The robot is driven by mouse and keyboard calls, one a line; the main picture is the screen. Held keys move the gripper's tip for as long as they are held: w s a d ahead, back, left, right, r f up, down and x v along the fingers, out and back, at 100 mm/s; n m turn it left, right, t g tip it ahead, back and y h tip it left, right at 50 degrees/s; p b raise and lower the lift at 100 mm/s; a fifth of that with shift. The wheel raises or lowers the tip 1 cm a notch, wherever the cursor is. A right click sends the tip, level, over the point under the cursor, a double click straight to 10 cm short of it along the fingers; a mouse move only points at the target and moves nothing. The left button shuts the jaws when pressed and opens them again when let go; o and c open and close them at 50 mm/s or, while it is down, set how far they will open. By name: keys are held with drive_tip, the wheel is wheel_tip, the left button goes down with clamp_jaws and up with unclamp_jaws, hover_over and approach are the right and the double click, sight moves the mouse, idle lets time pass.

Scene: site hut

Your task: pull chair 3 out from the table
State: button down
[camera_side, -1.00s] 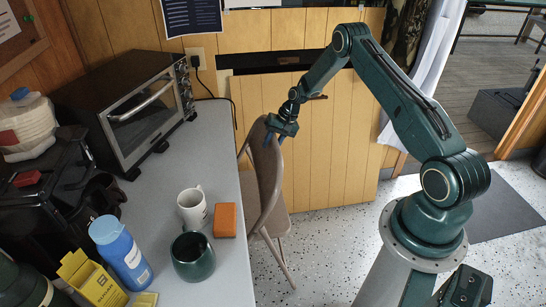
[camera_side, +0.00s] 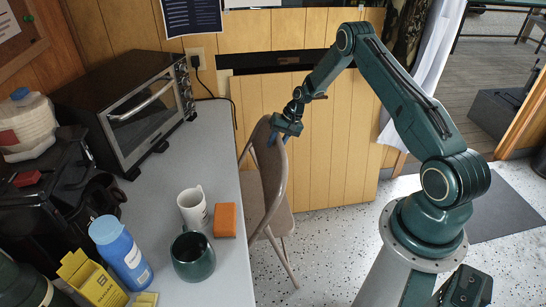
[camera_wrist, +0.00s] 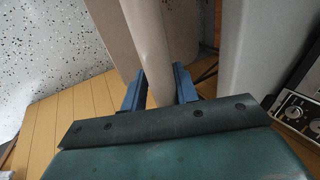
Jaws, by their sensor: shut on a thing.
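A beige folding chair (camera_side: 270,180) stands at the right edge of the grey table (camera_side: 215,140); no number shows on it. Part of its seat is beside the table edge, and its lower frame is partly hidden. My gripper (camera_side: 279,138) is at the top of the chair's backrest. In the wrist view, its two blue fingers (camera_wrist: 160,88) stand on either side of the beige backrest edge (camera_wrist: 147,45) and are shut on it. The mug, orange block and other things on the table are clear of my gripper.
On the table stand a toaster oven (camera_side: 130,100), a white mug (camera_side: 192,208), a dark green cup (camera_side: 193,257), an orange block (camera_side: 225,220) and a blue bottle (camera_side: 120,250). A wooden panel wall (camera_side: 335,150) is behind the chair. Speckled floor (camera_side: 325,245) is clear to its right.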

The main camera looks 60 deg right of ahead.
drive_tip(key=shift+s+d+r, duration=0.2)
drive_tip(key=shift+s+d, duration=0.65)
drive_tip(key=shift+d, duration=0.15)
drive_tip(key=shift+s+d+r, duration=0.15)
drive_tip(key=shift+s+d, duration=0.65)
drive_tip(key=shift+d, duration=0.2)
drive_tip(key=shift+s+d, duration=0.15)
drive_tip(key=s+d, duration=0.4)
drive_tip(key=shift+s+d, duration=0.25)
drive_tip(key=shift+s, duration=0.05)
idle(1.3)
drive_tip(key=shift+s+d, duration=0.25)
idle(0.5)
drive_tip(key=s+d, duration=0.4)
drive_tip(key=shift+s+d, duration=0.2)
idle(1.2)
idle(0.4)
